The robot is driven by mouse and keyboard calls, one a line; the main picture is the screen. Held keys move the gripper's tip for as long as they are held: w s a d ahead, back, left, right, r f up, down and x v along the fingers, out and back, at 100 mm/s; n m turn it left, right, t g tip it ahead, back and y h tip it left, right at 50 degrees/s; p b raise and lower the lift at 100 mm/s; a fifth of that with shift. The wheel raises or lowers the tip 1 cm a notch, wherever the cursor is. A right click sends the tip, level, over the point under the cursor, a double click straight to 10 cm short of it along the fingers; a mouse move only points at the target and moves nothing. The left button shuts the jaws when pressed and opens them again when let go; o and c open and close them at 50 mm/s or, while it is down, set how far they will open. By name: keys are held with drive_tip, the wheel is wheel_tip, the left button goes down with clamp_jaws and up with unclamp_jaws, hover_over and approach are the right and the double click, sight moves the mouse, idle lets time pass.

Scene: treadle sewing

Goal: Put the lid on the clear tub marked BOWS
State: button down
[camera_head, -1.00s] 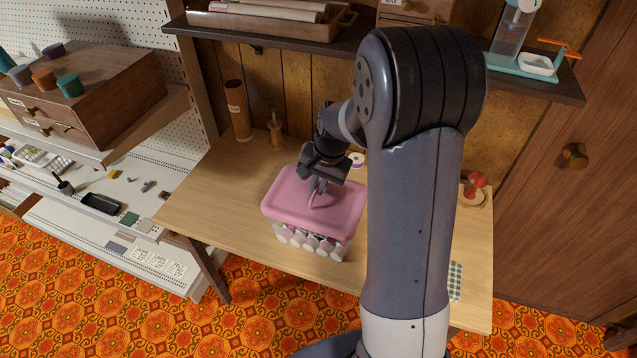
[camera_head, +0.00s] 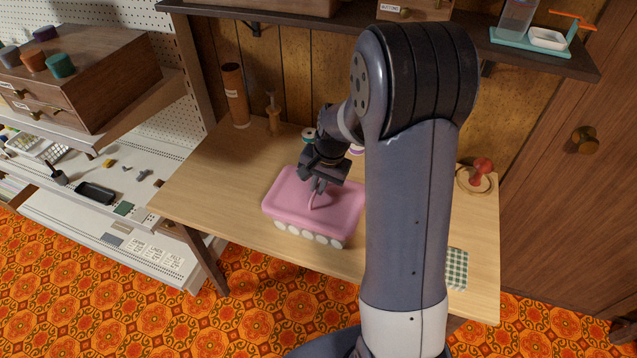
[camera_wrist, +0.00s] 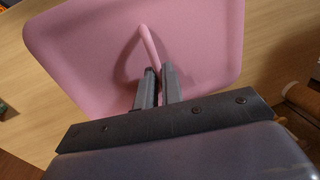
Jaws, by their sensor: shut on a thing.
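The pink lid (camera_head: 290,200) lies over the clear tub (camera_head: 310,238) on the wooden table. Only a low strip of the tub shows under the lid's front edge, with a row of white round shapes in it. No BOWS marking can be read. My gripper (camera_head: 319,185) is above the lid, shut on its raised pink loop handle. The wrist view shows the fingers (camera_wrist: 157,85) closed on the handle (camera_wrist: 150,45), with the lid (camera_wrist: 85,60) spread flat beneath. I cannot tell whether the lid's rim is fully seated; the tub's far side is hidden.
A brown cylinder (camera_head: 236,95) and a wooden spindle (camera_head: 273,112) stand at the back of the table (camera_head: 200,190). A red-knobbed stamp (camera_head: 481,171) and a checked cloth (camera_head: 457,268) are on the right. A shelf (camera_head: 300,25) runs above. The table's left part is clear.

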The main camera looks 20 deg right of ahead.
drive_tip(key=c, duration=1.5)
unclamp_jaws()
drive_tip(key=r, duration=0.3)
drive_tip(key=d+r, duration=0.1)
drive_tip(key=r, duration=0.3)
drive_tip(key=s+r, duration=0.1)
drive_tip(key=r, duration=0.2)
drive_tip(key=shift+s+d+r, duration=0.1)
drive_tip(key=shift+d+r, duration=0.2)
drive_tip(key=shift+d, duration=0.05)
